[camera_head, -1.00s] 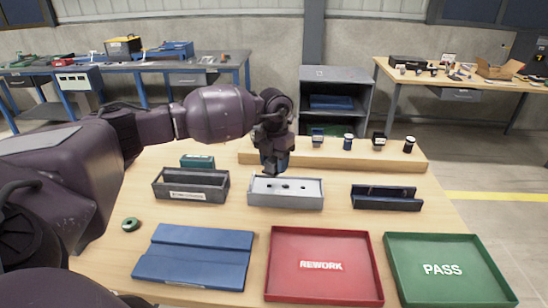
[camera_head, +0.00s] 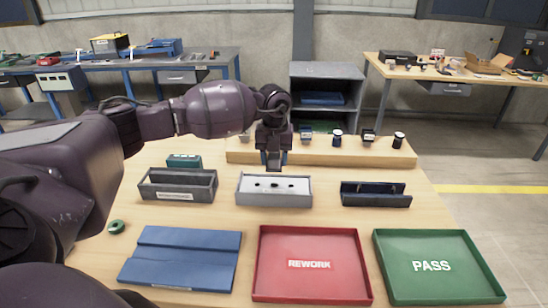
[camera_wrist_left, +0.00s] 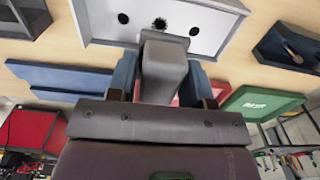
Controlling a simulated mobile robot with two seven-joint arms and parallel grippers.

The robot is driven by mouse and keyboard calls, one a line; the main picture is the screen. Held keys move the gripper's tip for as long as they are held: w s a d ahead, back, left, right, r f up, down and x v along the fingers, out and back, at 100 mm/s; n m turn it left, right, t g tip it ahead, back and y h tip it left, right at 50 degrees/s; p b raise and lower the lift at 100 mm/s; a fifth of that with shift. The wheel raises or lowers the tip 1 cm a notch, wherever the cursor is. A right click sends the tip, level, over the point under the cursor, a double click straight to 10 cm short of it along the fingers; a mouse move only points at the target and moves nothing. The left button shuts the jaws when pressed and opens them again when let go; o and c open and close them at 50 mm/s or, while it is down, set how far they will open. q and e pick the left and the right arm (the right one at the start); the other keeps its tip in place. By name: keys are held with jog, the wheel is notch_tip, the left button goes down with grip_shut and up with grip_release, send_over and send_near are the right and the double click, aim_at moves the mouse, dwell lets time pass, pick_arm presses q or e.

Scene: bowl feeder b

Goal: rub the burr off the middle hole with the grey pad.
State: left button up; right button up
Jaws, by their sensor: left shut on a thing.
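A light grey block (camera_head: 248,200) with three holes in its top stands in the middle of the table. Its middle hole (camera_wrist_left: 160,24) has a ragged dark rim in the left wrist view; the two outer holes look smooth. My left gripper (camera_head: 274,160) is above the block, pointing down, shut on the grey pad (camera_wrist_left: 165,72). The blue fingers sit on either side of the pad. The pad's end is close to the middle hole; I cannot tell whether it touches the block. My right gripper is not in view.
A dark labelled box (camera_head: 165,196) is left of the block, a dark blue trough (camera_head: 375,201) right. In front lie a blue mat (camera_head: 180,262), red REWORK tray (camera_head: 310,288) and green PASS tray (camera_head: 430,290). A wooden ledge (camera_head: 375,156) with small parts runs behind.

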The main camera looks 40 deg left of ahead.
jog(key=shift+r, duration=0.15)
